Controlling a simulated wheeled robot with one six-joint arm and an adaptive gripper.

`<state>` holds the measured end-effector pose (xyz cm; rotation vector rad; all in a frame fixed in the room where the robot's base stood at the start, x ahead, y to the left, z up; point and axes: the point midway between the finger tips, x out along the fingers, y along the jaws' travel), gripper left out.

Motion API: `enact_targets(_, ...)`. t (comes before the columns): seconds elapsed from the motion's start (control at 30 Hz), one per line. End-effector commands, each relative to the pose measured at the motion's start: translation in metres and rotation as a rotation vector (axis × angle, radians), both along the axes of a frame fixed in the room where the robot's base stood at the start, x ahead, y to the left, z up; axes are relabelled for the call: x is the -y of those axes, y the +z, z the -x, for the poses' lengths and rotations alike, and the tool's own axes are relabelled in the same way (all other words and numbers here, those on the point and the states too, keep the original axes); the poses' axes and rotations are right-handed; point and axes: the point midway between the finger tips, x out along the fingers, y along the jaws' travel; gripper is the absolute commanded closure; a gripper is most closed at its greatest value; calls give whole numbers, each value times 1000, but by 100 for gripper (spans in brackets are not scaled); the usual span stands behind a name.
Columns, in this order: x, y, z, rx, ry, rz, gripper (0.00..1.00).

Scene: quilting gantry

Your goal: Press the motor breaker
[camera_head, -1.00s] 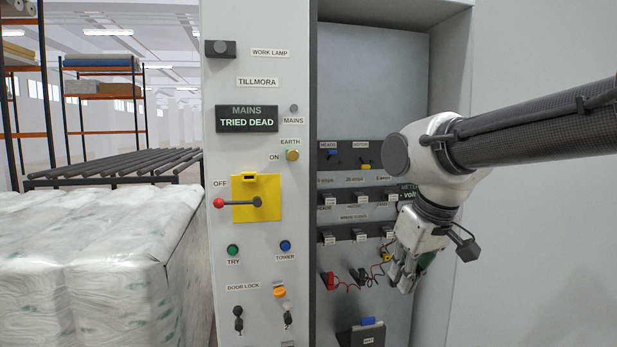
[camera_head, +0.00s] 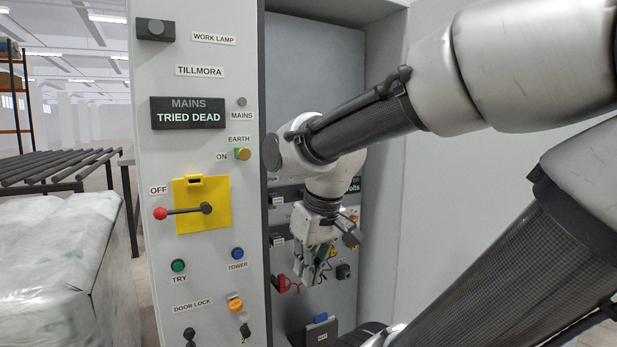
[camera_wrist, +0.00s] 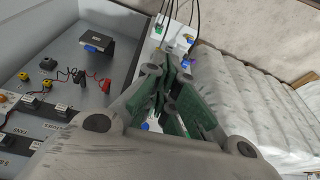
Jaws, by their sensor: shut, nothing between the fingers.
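The motor breaker is not visible now; my arm covers the upper rows inside the open cabinet (camera_head: 385,70) in the head view. My gripper (camera_head: 308,277) points down inside the cabinet, in front of the lower panel, by the red clip (camera_head: 284,284). Its fingers (camera_wrist: 172,100) are shut and empty in the wrist view. That view shows rows of small labelled switches (camera_wrist: 30,102) at the left, apart from the fingers.
The door panel left of the opening has a red-knobbed lever (camera_head: 183,211) on a yellow plate, marked OFF. A display (camera_head: 188,113) reads MAINS TRIED DEAD. A blue-topped box (camera_head: 322,328) sits low in the cabinet. White wrapped bales (camera_head: 60,250) stand left.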

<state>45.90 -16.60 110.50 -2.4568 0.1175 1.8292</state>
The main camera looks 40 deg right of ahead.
Motion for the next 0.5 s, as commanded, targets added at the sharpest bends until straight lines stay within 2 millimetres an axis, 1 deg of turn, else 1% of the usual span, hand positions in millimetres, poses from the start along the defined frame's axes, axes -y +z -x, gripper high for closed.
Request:
enact_targets(0.03, 9, -11, 0, -58, -64, -25, 100)
enact_targets(0.13, 19, -37, -3, -179, -218, -131, 100)
enact_targets(0.2, 20, -56, -7, -264, -351, -251, 100)
enact_targets(0.27, 16, -72, -13, -327, -473, -377, 100)
enact_targets(0.3, 13, -81, -20, -365, -557, -472, 100)
enact_targets(0.37, 6, -92, -35, -412, -688, -629, 100)
enact_targets(0.47, -1, -104, -74, -464, -913, -935, 100)
enact_targets(0.5, 0, -106, -95, -471, -1001, -1074, 100)
